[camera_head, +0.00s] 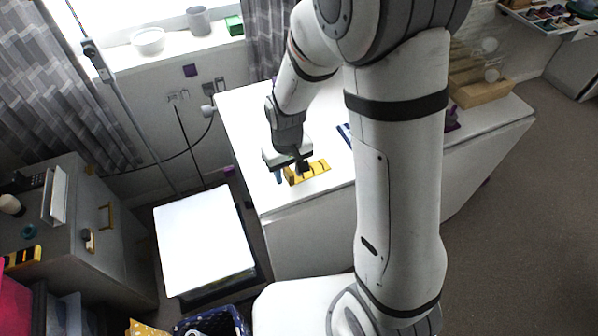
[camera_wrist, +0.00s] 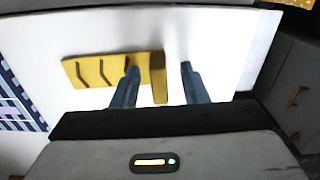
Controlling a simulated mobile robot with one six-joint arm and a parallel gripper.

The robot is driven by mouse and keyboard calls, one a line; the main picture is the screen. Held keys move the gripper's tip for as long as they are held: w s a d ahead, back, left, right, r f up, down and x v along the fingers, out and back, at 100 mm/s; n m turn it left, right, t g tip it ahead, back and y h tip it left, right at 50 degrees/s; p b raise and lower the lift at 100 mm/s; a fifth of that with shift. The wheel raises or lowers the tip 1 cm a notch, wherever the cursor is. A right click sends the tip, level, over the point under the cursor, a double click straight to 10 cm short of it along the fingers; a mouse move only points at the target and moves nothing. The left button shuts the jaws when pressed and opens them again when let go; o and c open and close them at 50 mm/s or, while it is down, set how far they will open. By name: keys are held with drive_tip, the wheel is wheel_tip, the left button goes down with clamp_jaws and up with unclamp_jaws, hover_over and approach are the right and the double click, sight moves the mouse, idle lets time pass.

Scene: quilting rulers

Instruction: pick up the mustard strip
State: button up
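The mustard strip (camera_head: 310,171) lies on the white tabletop near its front edge. It is a yellow bar with dark slanted slots; it also shows in the wrist view (camera_wrist: 88,72). Its right end in that view stands between my fingers as a taller yellow block. My gripper (camera_wrist: 158,80) is open around that end. The left finger overlaps the strip in the picture, and a gap shows between the block and the right finger. In the head view my gripper (camera_head: 291,168) is over the strip and hides part of it. I cannot tell whether a finger touches it.
A blue striped piece (camera_wrist: 14,100) lies on the white table (camera_head: 240,110) left of the strip in the wrist view. A purple item (camera_head: 452,119) sits farther right. A white-topped stand (camera_head: 205,240) and grey cabinet (camera_head: 120,245) stand left of the table.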

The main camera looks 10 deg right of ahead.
drive_tip(key=shift+c, duration=0.3)
clamp_jaws()
drive_tip(key=shift+r, duration=0.15)
